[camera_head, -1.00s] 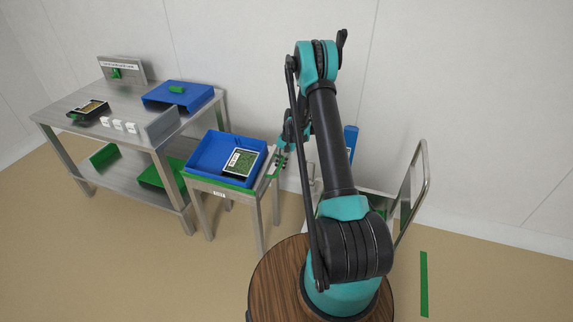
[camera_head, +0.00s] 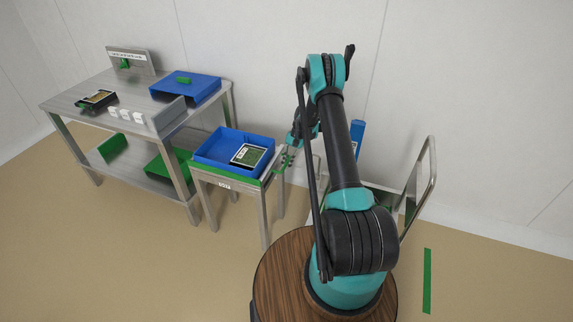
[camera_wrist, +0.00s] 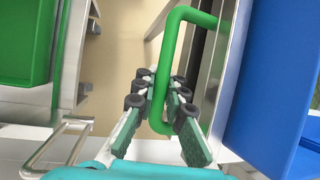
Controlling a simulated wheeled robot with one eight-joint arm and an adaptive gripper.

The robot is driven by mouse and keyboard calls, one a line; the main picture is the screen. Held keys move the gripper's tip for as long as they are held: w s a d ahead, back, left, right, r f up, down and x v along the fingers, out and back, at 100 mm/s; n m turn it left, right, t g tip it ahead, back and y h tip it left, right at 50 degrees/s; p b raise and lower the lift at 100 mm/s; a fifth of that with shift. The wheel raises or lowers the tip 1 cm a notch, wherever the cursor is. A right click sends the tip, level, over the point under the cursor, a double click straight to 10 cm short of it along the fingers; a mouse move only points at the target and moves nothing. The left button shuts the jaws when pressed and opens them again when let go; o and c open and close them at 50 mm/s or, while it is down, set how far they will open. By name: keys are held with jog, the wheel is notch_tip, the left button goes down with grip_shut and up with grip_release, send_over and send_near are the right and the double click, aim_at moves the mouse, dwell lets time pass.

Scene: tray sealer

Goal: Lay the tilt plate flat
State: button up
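The tilt plate carries a blue tray (camera_head: 213,165) on the small metal stand (camera_head: 262,212) in the head view. A black pack with green contents (camera_head: 249,155) lies in the tray's right part. The plate itself is mostly hidden under the tray; it looks close to level, but I cannot tell if it is fully flat. In the wrist view the blue tray (camera_wrist: 268,85) is at the right, beside the green bar handle (camera_wrist: 185,14).
A steel bench (camera_head: 72,97) stands left of the stand, with a blue box (camera_head: 190,90) and a black pack (camera_head: 98,99) on it. A cart with a tall metal rail (camera_head: 432,172) is at the right, close to my arm. Open floor lies in front.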

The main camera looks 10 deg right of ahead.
jog(key=o, duration=0.5)
jog(key=shift+d, duration=0.15)
jog(key=shift+r, duration=0.15)
jog(key=v, duration=1.2)
jog(key=shift+w, duration=0.1)
